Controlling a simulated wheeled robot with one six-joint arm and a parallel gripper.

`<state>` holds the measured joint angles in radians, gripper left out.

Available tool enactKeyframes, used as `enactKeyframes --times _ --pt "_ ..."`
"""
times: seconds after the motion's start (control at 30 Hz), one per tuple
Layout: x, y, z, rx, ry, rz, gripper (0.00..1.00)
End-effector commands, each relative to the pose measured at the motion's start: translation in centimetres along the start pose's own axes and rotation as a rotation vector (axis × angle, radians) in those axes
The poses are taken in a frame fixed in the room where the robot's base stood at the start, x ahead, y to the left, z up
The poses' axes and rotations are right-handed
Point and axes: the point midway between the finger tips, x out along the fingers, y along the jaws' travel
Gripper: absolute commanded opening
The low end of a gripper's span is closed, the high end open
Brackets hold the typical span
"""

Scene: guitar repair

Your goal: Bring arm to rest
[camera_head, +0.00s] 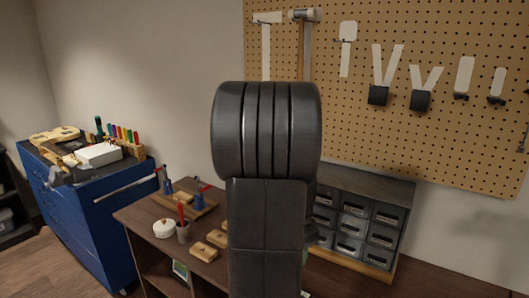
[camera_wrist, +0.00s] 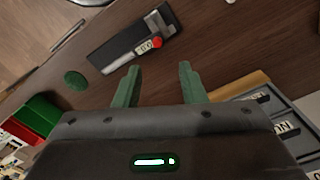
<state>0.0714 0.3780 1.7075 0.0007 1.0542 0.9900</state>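My gripper (camera_wrist: 158,88) shows in the wrist view with its two green fingers apart and nothing between them. It is over the dark wooden bench top (camera_wrist: 205,45). In the head view, dark links of my own arm stand upright in the middle and hide the gripper and part of the bench (camera_head: 340,279).
A dark box with a red button (camera_wrist: 133,38) and a green disc (camera_wrist: 75,80) lie beyond the fingers in the wrist view. A drawer cabinet (camera_head: 352,225) stands right of my arm. A blue tool chest (camera_head: 95,215) is at left. A pegboard (camera_head: 400,130) holds tools.

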Motion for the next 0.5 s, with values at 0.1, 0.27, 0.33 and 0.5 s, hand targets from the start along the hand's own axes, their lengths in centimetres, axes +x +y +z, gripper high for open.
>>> enactKeyframes --times 0.1,0.27,0.33,0.5 --pt "2.5 0.1 0.1 0.0 -0.004 0.006 0.37" --pt "5.7 0.2 0.1 0.001 -0.004 0.007 0.37" --pt "6.9 0.2 0.1 0.001 -0.004 0.007 0.37" --pt "9.2 0.2 0.0 0.001 -0.002 0.005 0.37"
